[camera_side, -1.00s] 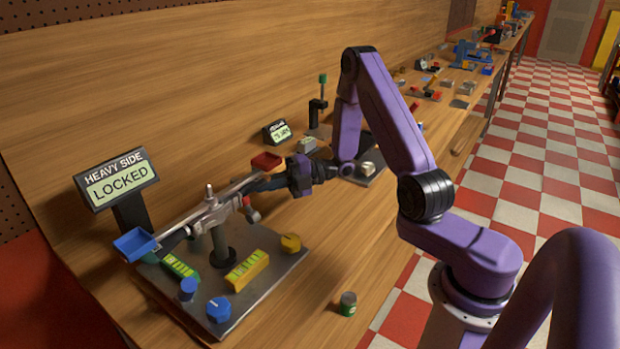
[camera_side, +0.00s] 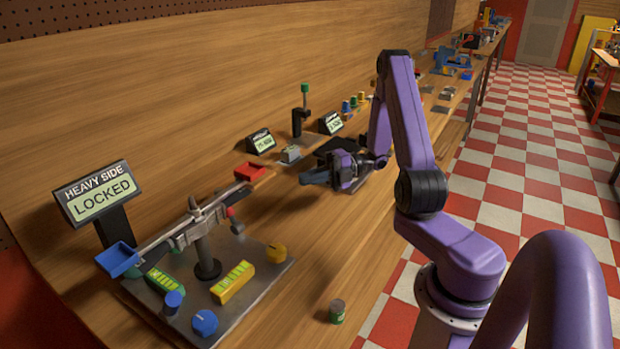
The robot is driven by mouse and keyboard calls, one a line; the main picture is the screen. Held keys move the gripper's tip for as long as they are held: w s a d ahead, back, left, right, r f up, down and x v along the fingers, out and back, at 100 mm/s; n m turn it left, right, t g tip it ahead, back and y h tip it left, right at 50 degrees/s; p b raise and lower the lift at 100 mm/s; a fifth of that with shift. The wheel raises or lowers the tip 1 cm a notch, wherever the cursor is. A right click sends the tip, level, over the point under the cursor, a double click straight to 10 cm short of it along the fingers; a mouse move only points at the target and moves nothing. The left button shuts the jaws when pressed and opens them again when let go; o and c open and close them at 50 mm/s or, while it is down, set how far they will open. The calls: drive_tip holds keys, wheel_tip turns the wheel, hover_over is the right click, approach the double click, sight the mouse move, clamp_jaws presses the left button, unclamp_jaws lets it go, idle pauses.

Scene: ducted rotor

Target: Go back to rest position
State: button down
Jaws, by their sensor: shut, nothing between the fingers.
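My gripper (camera_side: 309,179) hangs over the wooden bench, to the right of the balance rig and clear of it. It is shut and empty, and points left. The balance rig has a long metal beam (camera_side: 190,222) on a post, with a blue tray (camera_side: 118,260) at its left end and a red tray (camera_side: 250,171) at its right end. It stands on a grey base plate (camera_side: 262,277). A sign reading HEAVY SIDE LOCKED (camera_side: 98,192) stands behind it.
Yellow (camera_side: 233,282) and green (camera_side: 163,283) display blocks and blue and yellow knobs sit on the plate. A small green can (camera_side: 337,311) stands near the bench's front edge. Small displays (camera_side: 261,141) and a green-topped stand (camera_side: 301,110) are behind my gripper.

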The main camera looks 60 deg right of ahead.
drive_tip(key=s+a+r+n+g+h, duration=0.1)
drive_tip(key=s+a+n+g, duration=0.3)
drive_tip(key=a+n+g, duration=0.45)
drive_tip(key=s+a+r+n+g+h, duration=0.15)
drive_tip(key=s+a+n+g, duration=0.4)
drive_tip(key=n, duration=0.65)
drive_tip(key=s+a+r+n+t+h, duration=0.1)
drive_tip(key=s+n+h, duration=0.4)
drive_tip(key=n, duration=1.2)
drive_tip(key=s+a+r+n+t+h, duration=0.2)
drive_tip(key=s+n+h, duration=0.4)
drive_tip(key=n, duration=1.2)
drive_tip(key=s+a+t, duration=0.1)
drive_tip(key=s, duration=0.2)
drive_tip(key=shift+s+a+n, duration=0.25)
drive_tip(key=shift+n, duration=0.1)
